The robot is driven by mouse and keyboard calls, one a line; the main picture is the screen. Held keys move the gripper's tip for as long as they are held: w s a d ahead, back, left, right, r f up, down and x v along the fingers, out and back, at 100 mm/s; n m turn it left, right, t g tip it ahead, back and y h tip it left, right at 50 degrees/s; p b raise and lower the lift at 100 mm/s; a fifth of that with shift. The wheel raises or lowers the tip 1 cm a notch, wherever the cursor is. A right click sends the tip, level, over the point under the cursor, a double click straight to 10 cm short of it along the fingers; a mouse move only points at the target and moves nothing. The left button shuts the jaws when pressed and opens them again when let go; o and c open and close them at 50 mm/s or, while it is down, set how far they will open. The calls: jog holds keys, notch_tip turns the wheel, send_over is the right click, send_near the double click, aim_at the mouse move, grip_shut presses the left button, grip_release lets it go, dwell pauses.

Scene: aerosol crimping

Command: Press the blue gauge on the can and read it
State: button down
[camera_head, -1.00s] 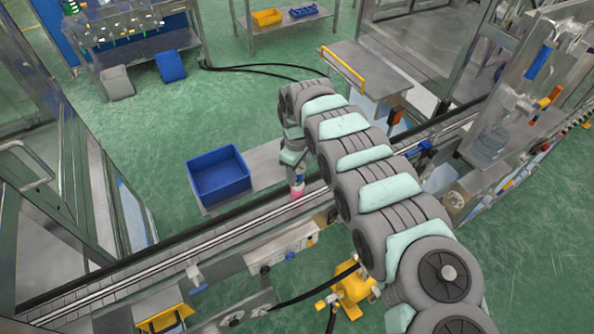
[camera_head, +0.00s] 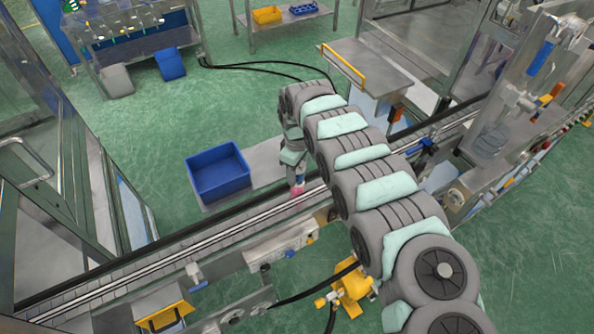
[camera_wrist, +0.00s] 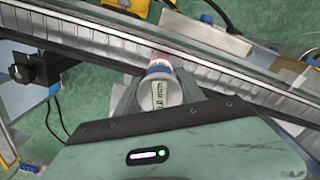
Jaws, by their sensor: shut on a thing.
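The gauge (camera_wrist: 160,92) shows in the wrist view as a round grey top with a small display and dark digits, too small to read surely. A blue band shows at its far edge. The pink can (camera_wrist: 158,59) is directly beyond the gauge, partly hidden by it, and also shows in the head view (camera_head: 297,191) on the conveyor. The gauge appears to be on the can's top, but the contact is hidden. My gripper (camera_wrist: 163,94) is shut on the gauge, with a finger on either side. In the head view my gripper (camera_head: 296,178) is directly over the can.
The conveyor (camera_head: 195,241) runs diagonally beneath my gripper. A blue bin (camera_head: 219,174) stands on a metal shelf to the left. A machine with clear guarding (camera_head: 510,100) stands at the right. A yellow device (camera_head: 352,288) is in front of the conveyor.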

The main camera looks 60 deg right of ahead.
dwell(0.9)
jog(key=shift+r+p, duration=2.85)
jog(key=shift+r, duration=0.65)
